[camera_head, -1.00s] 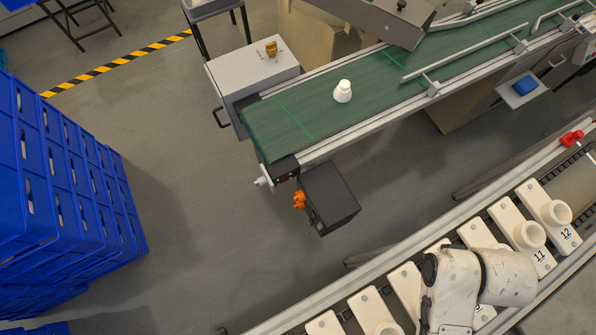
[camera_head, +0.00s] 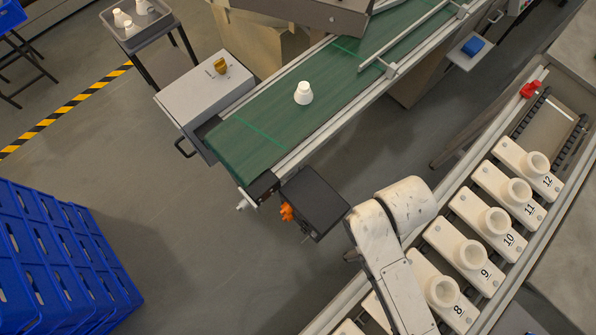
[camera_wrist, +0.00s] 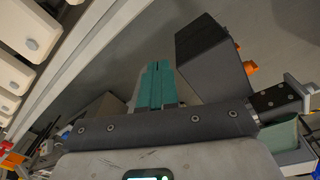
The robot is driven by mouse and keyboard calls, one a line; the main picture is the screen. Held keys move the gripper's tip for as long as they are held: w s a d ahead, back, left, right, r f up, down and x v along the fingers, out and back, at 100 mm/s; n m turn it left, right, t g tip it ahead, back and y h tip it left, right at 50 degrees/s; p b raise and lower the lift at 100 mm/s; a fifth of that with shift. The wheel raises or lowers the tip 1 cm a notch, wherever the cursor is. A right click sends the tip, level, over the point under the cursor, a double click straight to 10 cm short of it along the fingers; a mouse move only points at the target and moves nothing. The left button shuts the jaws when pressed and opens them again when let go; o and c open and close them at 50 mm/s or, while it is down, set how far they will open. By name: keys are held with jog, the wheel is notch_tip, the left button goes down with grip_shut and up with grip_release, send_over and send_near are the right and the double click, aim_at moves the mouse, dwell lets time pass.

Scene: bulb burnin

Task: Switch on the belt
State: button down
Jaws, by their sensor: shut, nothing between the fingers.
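The green belt (camera_head: 262,125) runs diagonally through the head view, with a white bulb-like piece (camera_head: 303,93) standing on it. A black box (camera_head: 314,200) hangs at its near end, with an orange knob (camera_head: 287,212) on its left side. The head view shows my arm but not the fingers clearly.
A second conveyor (camera_head: 345,300) with numbered white holders runs along the lower right. Blue crates (camera_head: 60,255) are stacked at the lower left. A grey tray (camera_head: 137,22) with white pieces stands at the top left. The floor between crates and belt is clear.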

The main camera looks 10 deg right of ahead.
jog(key=w+a+f+n+h+b, duration=0.1)
jog(key=a+f+n, duration=0.15)
jog(key=a, duration=0.45)
jog(key=w+a+f+n+b, duration=0.1)
jog(key=a+f, duration=0.2)
jog(key=a, duration=0.3)
jog(key=n+t+h+b, duration=0.1)
jog(key=n+t, duration=0.1)
send_near(304, 225)
jog(key=s+a, duration=0.3)
jog(key=a, duration=0.3)
jog(key=shift+s+d+r, duration=0.2)
jog(key=shift+r, duration=0.35)
jog(key=shift+f, duration=0.15)
jog(key=w+d+f, duration=0.4)
jog(key=d+f, duration=0.2)
jog(key=f, duration=0.3)
jog(key=shift+f, duration=0.35)
